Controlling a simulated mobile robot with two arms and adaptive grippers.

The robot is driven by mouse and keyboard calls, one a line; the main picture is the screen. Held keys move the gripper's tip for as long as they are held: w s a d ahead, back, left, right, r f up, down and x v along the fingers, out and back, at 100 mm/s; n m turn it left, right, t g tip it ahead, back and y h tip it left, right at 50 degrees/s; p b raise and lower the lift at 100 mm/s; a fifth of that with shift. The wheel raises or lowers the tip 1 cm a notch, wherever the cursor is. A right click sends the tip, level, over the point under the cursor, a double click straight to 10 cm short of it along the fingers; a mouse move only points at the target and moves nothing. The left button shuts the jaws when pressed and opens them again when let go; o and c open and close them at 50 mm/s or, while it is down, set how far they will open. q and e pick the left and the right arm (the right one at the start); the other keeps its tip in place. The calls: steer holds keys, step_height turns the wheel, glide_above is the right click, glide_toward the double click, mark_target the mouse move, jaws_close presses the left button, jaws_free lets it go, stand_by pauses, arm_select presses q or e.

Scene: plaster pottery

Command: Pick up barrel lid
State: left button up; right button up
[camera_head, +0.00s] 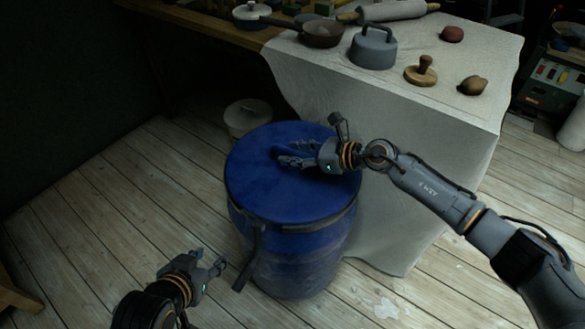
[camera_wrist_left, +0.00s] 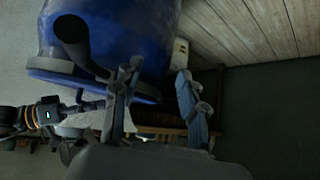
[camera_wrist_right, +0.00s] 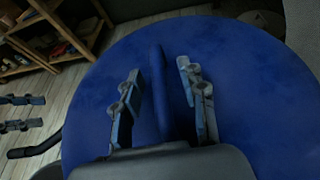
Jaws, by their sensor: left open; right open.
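The blue barrel (camera_head: 290,262) stands on the floor with its round blue lid (camera_head: 262,185) on top. A raised blue handle (camera_wrist_right: 160,95) crosses the lid; in the right wrist view it lies between the two fingers of my right gripper (camera_wrist_right: 160,92). In the head view my right gripper (camera_head: 296,155) is over the lid, open, its fingers partly covering the handle. I cannot tell whether they touch it. A dark lever (camera_head: 252,258) hangs from the barrel's rim band. My left gripper (camera_head: 212,268) is open and empty, low to the left of the barrel; the barrel also shows in the left wrist view (camera_wrist_left: 140,25).
A cloth-covered table (camera_head: 440,120) stands behind and right of the barrel, holding a grey lidded pot (camera_head: 373,48), a wooden stamp-like tool (camera_head: 421,72) and a brown lump (camera_head: 472,85). A pale lidded pot (camera_head: 248,116) sits on the floor behind.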

steer(key=shift+w+a+f, duration=0.1)
steer(key=shift+w+a, duration=0.05)
steer(key=shift+a, duration=0.15)
arm_select(q)
steer(key=shift+w+d+r, duration=0.15)
steer(key=shift+w+r, duration=0.1)
steer(key=shift+w, duration=0.1)
arm_select(e)
steer(key=shift+c, duration=0.4)
jaws_close()
